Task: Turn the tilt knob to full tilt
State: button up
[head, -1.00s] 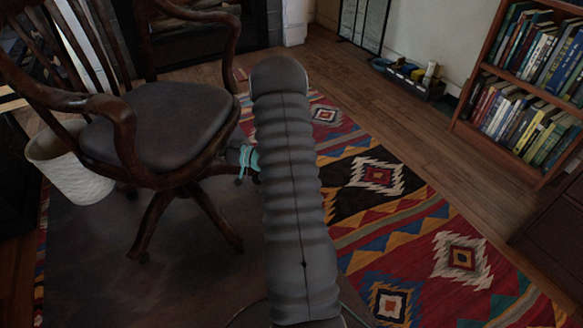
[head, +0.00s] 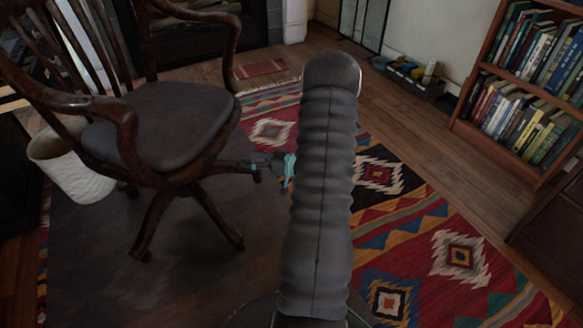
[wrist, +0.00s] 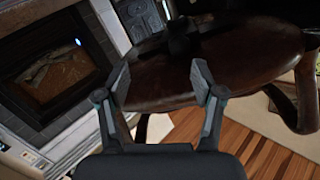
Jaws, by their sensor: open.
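A wooden swivel chair with a dark seat (head: 165,122) stands at left in the head view. My gripper (head: 262,163) is low, just right of the chair's seat and legs there, partly behind my own arm. In the wrist view my gripper (wrist: 161,75) is open, its two fingers apart with nothing between them. The brown chair seat (wrist: 150,78) fills the view beyond the fingertips, appearing tilted. A dark part (wrist: 181,40) shows against it; I cannot tell whether it is the tilt knob. No knob is clearly visible in the head view.
A white basket (head: 75,170) stands behind the chair at left. A bookcase (head: 530,75) stands at right. A patterned rug (head: 425,240) covers the floor right of my arm, which is clear. A fireplace (wrist: 50,70) shows at left in the wrist view.

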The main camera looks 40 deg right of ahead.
jog(key=s+d+f+m+g+h, duration=0.3)
jog(key=d+f+m+g+h, duration=0.2)
jog(key=d+f+h, duration=0.4)
jog(key=shift+s+d+f+m+h, duration=0.15)
jog(key=shift+d+f+m+h, duration=0.25)
jog(key=shift+d+f+m, duration=1.45)
jog(key=shift+d+r+n, duration=0.55)
jog(key=shift+d+n, duration=0.2)
jog(key=shift+n, duration=0.3)
